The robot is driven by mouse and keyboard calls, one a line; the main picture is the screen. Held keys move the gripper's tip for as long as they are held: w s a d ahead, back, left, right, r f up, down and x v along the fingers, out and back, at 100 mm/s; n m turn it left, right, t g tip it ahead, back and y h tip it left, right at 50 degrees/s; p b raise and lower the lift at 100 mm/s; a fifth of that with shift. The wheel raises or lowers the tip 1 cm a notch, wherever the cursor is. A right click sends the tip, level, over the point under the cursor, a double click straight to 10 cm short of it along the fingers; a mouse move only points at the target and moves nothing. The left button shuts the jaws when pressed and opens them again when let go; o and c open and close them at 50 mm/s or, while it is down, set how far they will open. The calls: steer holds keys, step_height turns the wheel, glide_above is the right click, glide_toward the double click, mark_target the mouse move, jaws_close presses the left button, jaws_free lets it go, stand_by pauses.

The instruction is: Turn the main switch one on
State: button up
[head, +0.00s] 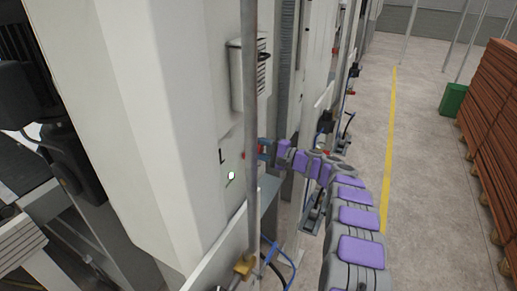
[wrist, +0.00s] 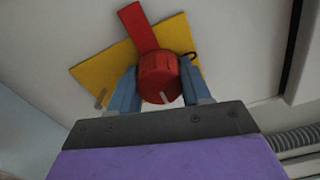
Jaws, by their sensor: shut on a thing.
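The main switch is a red rotary knob (wrist: 160,72) with a long red bar on a yellow plate (wrist: 98,72), fixed to a pale panel. In the wrist view the bar points up and slightly left. My gripper (wrist: 158,84) has its two blue fingers on either side of the round red knob, shut on it. In the head view my gripper (head: 268,150) reaches the side of the machine at the end of my purple and grey arm. The knob is mostly hidden there.
A white machine housing (head: 130,110) fills the left. A vertical grey pole (head: 251,90) stands close to my gripper. A box with a black handle (head: 243,75) is above. Stacked brown boards (head: 492,110) and a green bin (head: 453,99) stand right. The floor near the yellow line (head: 391,130) is clear.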

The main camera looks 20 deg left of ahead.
steer(key=o, duration=1.1)
steer(key=shift+w+d+f, duration=0.1)
steer(key=shift+w+f, duration=0.15)
steer(key=shift+w, duration=0.05)
steer(key=shift+c, duration=0.2)
steer(key=shift+s+r, duration=0.15)
steer(key=s+d+p, duration=0.1)
steer(key=d, duration=1.6)
steer(key=shift+d, duration=0.15)
steer(key=shift+s, duration=0.1)
